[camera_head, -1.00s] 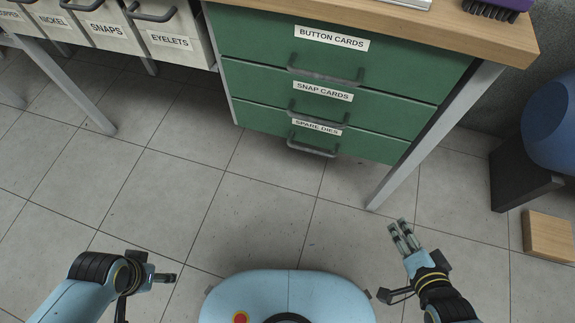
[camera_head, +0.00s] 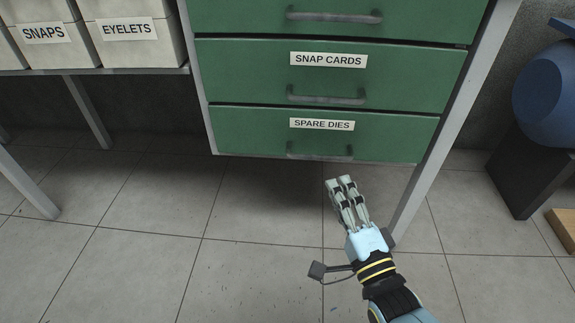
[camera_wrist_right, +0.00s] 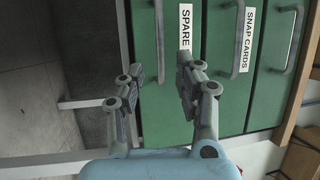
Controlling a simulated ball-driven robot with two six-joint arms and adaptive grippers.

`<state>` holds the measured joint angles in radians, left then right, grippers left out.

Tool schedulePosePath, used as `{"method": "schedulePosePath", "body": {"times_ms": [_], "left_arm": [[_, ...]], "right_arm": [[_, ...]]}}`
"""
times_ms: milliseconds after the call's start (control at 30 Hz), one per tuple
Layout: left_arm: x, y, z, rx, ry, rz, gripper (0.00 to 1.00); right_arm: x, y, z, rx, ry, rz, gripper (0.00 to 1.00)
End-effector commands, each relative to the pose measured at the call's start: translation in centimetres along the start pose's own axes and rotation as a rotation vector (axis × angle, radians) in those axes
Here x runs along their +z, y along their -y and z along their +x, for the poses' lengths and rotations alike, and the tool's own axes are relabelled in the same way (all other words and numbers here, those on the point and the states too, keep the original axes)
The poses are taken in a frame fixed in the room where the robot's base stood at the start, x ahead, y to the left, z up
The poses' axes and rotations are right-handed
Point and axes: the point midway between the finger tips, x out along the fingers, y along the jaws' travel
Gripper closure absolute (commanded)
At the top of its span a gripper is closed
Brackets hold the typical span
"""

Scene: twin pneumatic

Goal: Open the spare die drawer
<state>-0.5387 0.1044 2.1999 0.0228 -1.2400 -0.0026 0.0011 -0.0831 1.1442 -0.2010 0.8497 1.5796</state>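The spare die drawer (camera_head: 250,136) is the lowest green drawer, labelled SPARE DIES, and looks shut, flush with those above. Its grey bar handle (camera_head: 320,154) runs along its lower edge. My right gripper (camera_head: 340,180) is open and empty, just below and in front of the handle. In the right wrist view the two fingers (camera_wrist_right: 158,78) are spread apart, and the handle (camera_wrist_right: 158,35) shows beyond and between their tips. I cannot tell whether they touch it. My left gripper is out of view.
The snap cards drawer (camera_head: 245,75) is directly above, with its own handle. A grey cabinet leg (camera_head: 440,140) stands to the right of the drawers. Pale bins (camera_head: 140,40) sit on a shelf at left. The tiled floor (camera_head: 150,250) in front is clear.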

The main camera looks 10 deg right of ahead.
Motion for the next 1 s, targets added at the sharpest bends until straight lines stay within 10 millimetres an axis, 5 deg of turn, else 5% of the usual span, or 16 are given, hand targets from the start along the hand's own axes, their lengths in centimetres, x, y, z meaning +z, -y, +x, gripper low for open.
{"method": "schedulePosePath", "body": {"times_ms": [500, 867, 1000], "left_arm": [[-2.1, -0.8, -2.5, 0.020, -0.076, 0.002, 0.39], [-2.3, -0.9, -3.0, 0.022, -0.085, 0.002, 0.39], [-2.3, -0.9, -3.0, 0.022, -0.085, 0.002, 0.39]], "right_arm": [[0.0, -0.1, 8.8, 0.001, 0.000, 0.000, 0.66], [0.0, 0.1, 9.6, 0.001, 0.000, -0.001, 0.66], [0.0, 0.0, 9.6, 0.002, 0.000, -0.001, 0.81]]}}
